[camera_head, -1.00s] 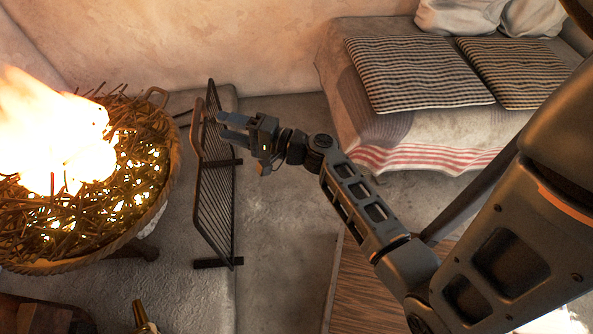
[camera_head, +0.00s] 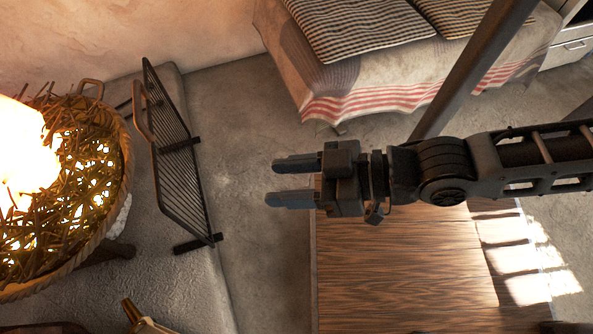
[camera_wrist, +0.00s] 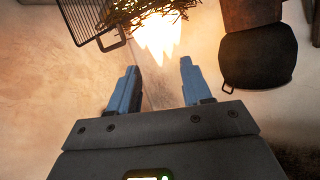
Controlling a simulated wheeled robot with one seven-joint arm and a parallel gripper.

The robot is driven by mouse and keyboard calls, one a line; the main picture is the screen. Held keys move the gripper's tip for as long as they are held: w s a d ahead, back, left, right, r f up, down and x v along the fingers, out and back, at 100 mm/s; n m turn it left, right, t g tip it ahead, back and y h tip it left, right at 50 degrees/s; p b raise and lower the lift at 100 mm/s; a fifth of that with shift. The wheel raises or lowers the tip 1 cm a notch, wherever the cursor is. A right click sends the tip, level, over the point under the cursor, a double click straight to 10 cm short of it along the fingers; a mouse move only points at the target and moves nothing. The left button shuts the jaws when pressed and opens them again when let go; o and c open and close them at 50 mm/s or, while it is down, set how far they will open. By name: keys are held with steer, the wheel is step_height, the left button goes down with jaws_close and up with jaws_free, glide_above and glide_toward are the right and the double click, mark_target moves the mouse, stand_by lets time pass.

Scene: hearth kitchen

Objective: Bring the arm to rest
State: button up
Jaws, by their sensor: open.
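My gripper (camera_head: 292,180) is in the middle of the head view, with its two fingers apart and pointing left. Nothing is between the fingers.
A burning fire basket (camera_head: 120,195) stands at the left. A black metal fire screen (camera_head: 180,150) stands between it and my gripper. A cloth-covered bench (camera_head: 375,85) with checked cushions is behind.

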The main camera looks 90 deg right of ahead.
steer(key=r, duration=0.1)
steer(key=r+n, duration=0.1)
steer(key=s+a+r+n+y, duration=0.1)
steer(key=shift+s+r+t, duration=0.1)
steer(key=shift+r+t, duration=0.15)
steer(key=shift+t, duration=0.05)
step_height(320, 180, up, 22)
steer(key=p, duration=2.2)
